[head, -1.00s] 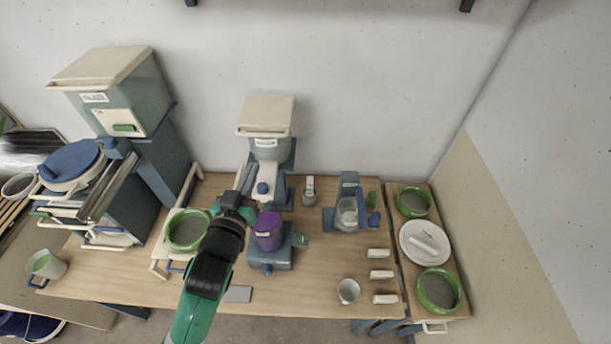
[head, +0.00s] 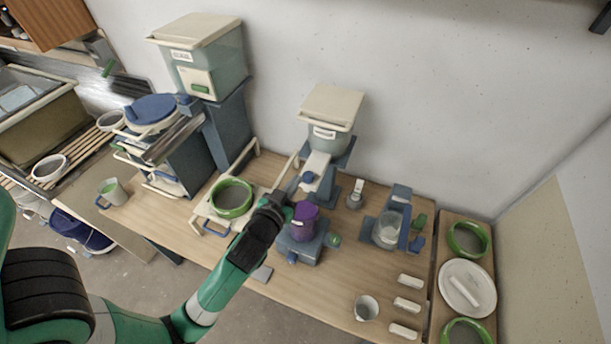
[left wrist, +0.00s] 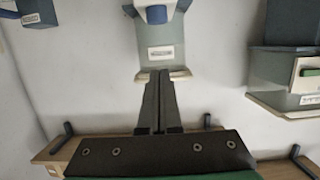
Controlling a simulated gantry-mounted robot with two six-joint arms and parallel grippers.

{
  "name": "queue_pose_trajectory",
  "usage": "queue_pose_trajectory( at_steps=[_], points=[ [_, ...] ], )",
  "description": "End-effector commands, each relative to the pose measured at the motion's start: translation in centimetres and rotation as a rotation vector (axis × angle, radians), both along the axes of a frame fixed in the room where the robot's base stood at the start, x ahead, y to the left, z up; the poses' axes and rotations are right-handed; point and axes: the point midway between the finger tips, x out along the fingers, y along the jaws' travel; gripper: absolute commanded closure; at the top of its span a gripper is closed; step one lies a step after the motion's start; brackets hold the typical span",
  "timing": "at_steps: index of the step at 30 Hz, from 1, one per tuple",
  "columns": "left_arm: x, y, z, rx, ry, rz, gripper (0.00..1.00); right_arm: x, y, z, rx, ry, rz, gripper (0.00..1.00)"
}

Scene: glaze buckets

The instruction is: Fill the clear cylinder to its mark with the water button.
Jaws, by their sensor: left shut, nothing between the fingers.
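A clear cylinder (head: 387,230) stands upright in a blue stand (head: 416,243) at the table's right. Its mark and water level are too small to read. A blue button (head: 308,177) sits on the front of the middle dispenser (head: 330,120). My left gripper (head: 292,162) is shut and empty, its fingers pointing up and away, just left of that dispenser. In the left wrist view the shut fingers (left wrist: 159,76) overlap the lower edge of a labelled tank (left wrist: 160,48). A blue part (left wrist: 157,14) shows above them. I cannot tell if the fingers touch anything. My right gripper is not in view.
A purple container (head: 304,222) on a blue base stands beside my left forearm. A green-rimmed sieve (head: 232,198) lies left of it. A large glaze tank (head: 207,60) stands at the back left. White blocks and a small cup (head: 366,308) occupy the front right.

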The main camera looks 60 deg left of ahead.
Motion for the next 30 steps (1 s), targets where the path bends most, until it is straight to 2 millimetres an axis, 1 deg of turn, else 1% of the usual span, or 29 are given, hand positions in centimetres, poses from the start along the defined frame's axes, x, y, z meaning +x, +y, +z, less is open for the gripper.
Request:
queue_pose_trajectory(
  at_steps=[3,9,11,12,13,15,18,21,30],
  points=[
    [1.8,1.8,-0.5,0.001,0.001,0.004,1.0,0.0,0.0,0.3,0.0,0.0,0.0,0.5],
    [4.9,4.7,-1.6,0.0,0.001,0.002,1.0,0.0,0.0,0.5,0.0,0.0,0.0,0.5],
    [5.6,5.4,-2.1,-0.001,0.002,0.002,1.0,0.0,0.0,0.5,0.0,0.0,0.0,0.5],
    [5.4,5.2,-3.2,-0.001,0.006,0.0,1.0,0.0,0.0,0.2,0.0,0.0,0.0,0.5],
    [5.4,5.1,-3.8,-0.002,0.007,0.0,1.0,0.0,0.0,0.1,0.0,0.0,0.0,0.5],
    [5.4,5.1,-4.7,-0.001,0.004,0.0,1.0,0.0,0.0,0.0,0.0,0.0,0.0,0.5],
    [5.4,5.1,-5.5,-0.001,0.002,0.0,1.0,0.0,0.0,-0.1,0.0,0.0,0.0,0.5],
    [5.4,5.1,-5.8,0.001,0.001,-0.001,1.0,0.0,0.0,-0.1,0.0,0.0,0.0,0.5],
    [5.4,5.1,-5.9,0.001,0.0,-0.001,1.0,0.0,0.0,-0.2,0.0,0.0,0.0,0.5]
  ],
)
